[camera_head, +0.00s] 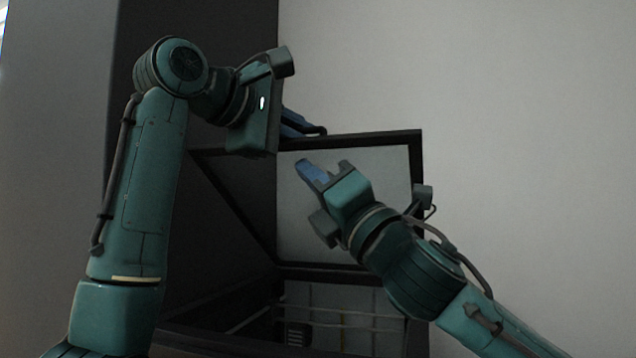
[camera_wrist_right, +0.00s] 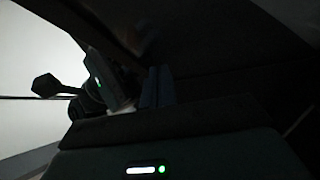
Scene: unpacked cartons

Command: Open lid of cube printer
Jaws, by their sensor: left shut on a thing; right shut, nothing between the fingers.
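The cube printer (camera_head: 235,315) is a dark-framed box with see-through panels at the bottom centre of the head view. Its lid (camera_head: 416,155), a dark frame around a clear panel, stands raised and tilted above the body. My left gripper (camera_head: 308,128) is at the lid's top edge, its blue fingers shut on the lid; the exact contact is partly hidden by the gripper's own body. My right gripper (camera_head: 310,172) is shut and empty, in front of the clear panel and below the top edge. In the dark right wrist view, its blue fingers (camera_wrist_right: 157,87) show.
A tall dark panel (camera_head: 230,35) stands behind my left arm. A pale wall (camera_head: 530,120) fills the right side, with clear space in front of it above my right arm. A small dark object (camera_head: 297,334) shows inside the printer.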

